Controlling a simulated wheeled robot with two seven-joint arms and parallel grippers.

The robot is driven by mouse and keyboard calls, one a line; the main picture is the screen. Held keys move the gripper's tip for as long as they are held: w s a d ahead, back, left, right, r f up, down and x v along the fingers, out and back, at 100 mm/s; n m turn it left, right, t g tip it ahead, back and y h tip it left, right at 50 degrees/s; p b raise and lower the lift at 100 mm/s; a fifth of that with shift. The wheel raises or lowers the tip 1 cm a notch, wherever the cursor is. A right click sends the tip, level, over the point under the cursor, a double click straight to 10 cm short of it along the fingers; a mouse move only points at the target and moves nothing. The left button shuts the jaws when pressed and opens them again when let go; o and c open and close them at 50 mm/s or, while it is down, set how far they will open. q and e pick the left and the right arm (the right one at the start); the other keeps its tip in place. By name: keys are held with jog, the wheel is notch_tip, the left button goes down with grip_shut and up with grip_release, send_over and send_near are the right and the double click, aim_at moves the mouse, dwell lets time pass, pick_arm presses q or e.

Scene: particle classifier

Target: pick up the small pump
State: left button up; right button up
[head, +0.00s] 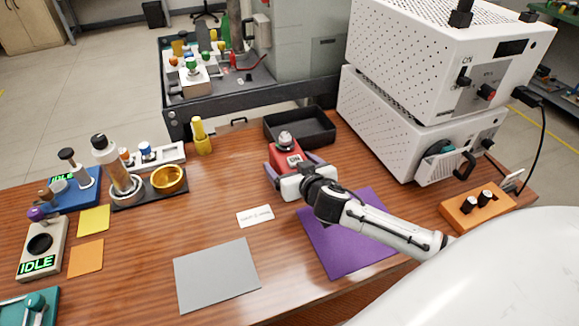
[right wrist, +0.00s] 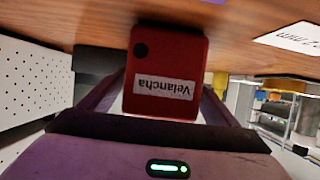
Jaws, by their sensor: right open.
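The small pump (head: 284,154) appears to be a red block with a grey knob on top, standing on the wooden table in front of a black tray. In the right wrist view the red block (right wrist: 178,58) bears a white label reading "Velancha", seen upside down. My right gripper (head: 293,169) is open, with its purple fingers on either side of the red block. In the right wrist view a finger shows at each side of it; whether they touch it I cannot tell. My left gripper is not in view.
A black tray (head: 300,126) lies right behind the block. White perforated machines (head: 400,125) stand stacked at the right. A purple mat (head: 345,247) lies under my right arm, a grey mat (head: 217,274) to its left. A yellow bottle (head: 202,138) stands left of the tray.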

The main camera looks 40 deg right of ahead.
jog(key=shift+w+f, duration=0.1)
jog(key=shift+w, duration=0.1)
jog(key=c, duration=1.6)
jog(key=shift+w+r, duration=0.1)
jog(key=shift+r, duration=0.15)
jog(key=shift+c, duration=0.4)
